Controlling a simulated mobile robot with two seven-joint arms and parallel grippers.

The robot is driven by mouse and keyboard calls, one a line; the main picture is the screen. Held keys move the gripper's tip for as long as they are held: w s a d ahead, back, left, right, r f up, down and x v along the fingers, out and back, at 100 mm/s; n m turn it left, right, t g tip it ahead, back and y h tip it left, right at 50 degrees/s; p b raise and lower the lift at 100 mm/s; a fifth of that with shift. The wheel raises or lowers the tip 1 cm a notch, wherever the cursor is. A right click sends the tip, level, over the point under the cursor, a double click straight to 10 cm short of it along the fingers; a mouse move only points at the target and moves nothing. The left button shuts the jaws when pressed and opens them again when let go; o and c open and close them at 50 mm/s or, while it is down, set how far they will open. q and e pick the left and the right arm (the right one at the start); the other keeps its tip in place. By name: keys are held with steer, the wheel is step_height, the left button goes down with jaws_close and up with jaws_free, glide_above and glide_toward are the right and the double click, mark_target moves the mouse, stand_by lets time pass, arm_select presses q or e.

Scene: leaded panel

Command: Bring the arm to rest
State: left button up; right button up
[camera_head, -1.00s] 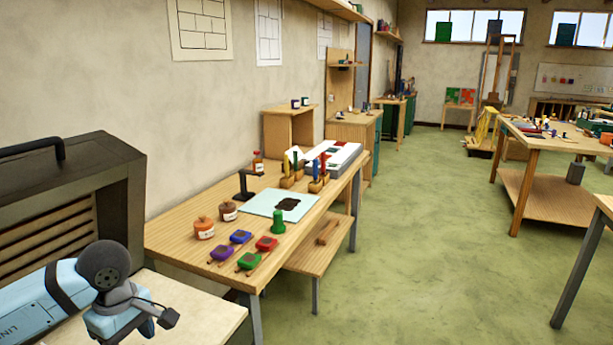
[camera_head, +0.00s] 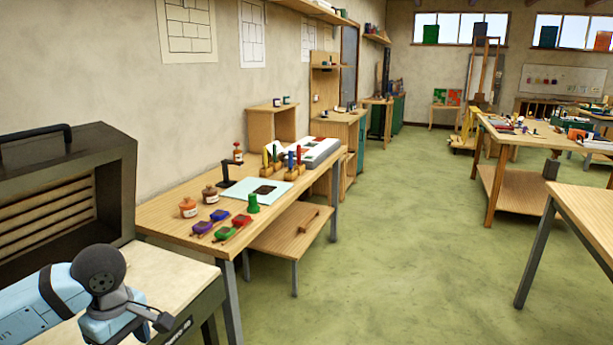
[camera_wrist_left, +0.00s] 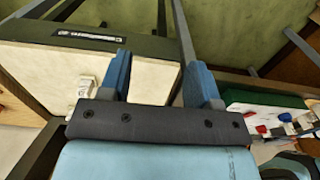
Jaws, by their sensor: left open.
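My left arm comes in at the bottom left of the head view, light blue with a dark grey round joint. It is beside the dark slatted box and above a pale worktop (camera_head: 150,270). My left gripper shows clearly in the left wrist view (camera_wrist_left: 157,75). Its two blue fingers are well apart with nothing between them. Beyond them lies a pale board or worktop (camera_wrist_left: 40,75) with a dark labelled edge. My right gripper is in neither view.
A dark slatted box (camera_head: 60,190) stands at the left. A wooden bench (camera_head: 180,205) along the wall holds jars, coloured pots, brushes and a pale sheet (camera_head: 240,187). More tables (camera_head: 590,205) stand at the right. The green floor (camera_head: 400,220) between is open.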

arm_select(q)
steer(key=s+d+n+h, duration=0.4)
steer(key=d+n+h, duration=0.3)
steer(key=d+h, duration=0.4)
steer(key=s+d+n+h, duration=0.55)
steer(key=d+h, duration=0.25)
steer(key=d, duration=0.5)
steer(key=w+a+f+n+t+y, duration=0.25)
steer(key=f+n+t+y, duration=0.2)
steer(key=n+t, duration=0.75)
steer(key=w+a+f+n+t+y, duration=0.1)
steer(key=a+f+n+t+y, duration=0.4)
steer(key=n, duration=1.3)
steer(key=s+a+f+n+g+y, duration=0.2)
steer(key=s+f+n+g+y, duration=0.1)
steer(key=s+f+n, duration=0.5)
steer(key=s+a+f+n+g+y, duration=0.25)
steer(key=s+f+n, duration=0.3)
steer(key=f, duration=0.45)
step_height(320, 180, up, 12)
steer(key=p, duration=1.4)
steer(key=shift+w+m+y, duration=0.3)
steer(key=shift+w+y, duration=0.1)
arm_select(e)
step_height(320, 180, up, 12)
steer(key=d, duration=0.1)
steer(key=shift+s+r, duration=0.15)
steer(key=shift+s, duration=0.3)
arm_select(q)
steer(key=shift+g, duration=0.25)
